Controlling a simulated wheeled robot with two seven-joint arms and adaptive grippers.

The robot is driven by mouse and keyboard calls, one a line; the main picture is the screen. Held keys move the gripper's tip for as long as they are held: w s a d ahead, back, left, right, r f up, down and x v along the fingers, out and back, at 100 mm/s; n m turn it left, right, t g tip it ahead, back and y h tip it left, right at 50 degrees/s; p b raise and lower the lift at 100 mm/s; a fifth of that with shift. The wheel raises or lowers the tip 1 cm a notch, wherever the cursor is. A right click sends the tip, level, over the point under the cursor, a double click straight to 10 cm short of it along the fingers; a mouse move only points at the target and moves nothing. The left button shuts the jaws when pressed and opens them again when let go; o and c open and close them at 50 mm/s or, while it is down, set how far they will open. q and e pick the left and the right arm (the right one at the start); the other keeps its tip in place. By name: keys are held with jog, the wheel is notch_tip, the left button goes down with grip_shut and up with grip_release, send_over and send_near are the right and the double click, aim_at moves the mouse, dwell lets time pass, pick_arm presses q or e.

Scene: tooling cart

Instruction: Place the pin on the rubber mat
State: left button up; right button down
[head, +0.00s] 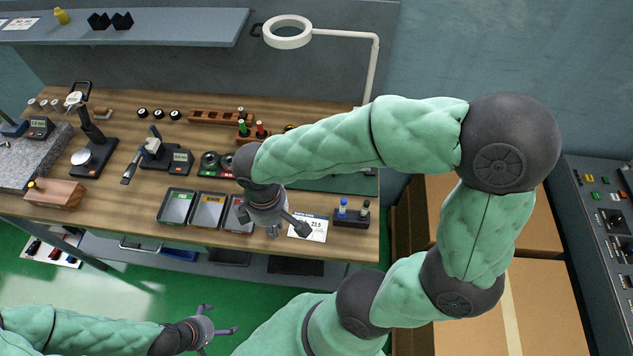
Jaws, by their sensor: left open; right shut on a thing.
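My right gripper (287,229) is shut just above the front right part of the wooden bench, beside the red-labelled tray and a printed card. The thing in its grip, taken as the pin, is hidden by the fingers and too small to make out. A dark green mat (338,184), which looks like the rubber mat, lies on the bench behind and right of this gripper. My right forearm covers much of it. My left gripper (222,330) is open and empty, low in front of the bench over the green floor.
Three shallow trays with green (164,218), orange (196,225) and red labels line the front edge. A dark block (351,221) with blue- and grey-topped pieces stands right of the card (317,236). Gauges stand at left; a ring lamp (287,43) overhangs the back.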

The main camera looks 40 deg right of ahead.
jog(key=w+d+r+m+p, duration=0.15)
jog(key=w+d+m, duration=0.25)
jog(key=d+m, duration=0.8)
jog(key=w+d+f, duration=0.5)
jog(key=w+d+f+b, duration=0.1)
jog(key=w+d+f, duration=0.4)
jog(key=d, duration=0.1)
jog(key=shift+w+f, duration=0.1)
jog(key=shift+f, duration=0.05)
jog(key=shift+w+d+f, duration=0.15)
jog(key=shift+f, duration=1.5)
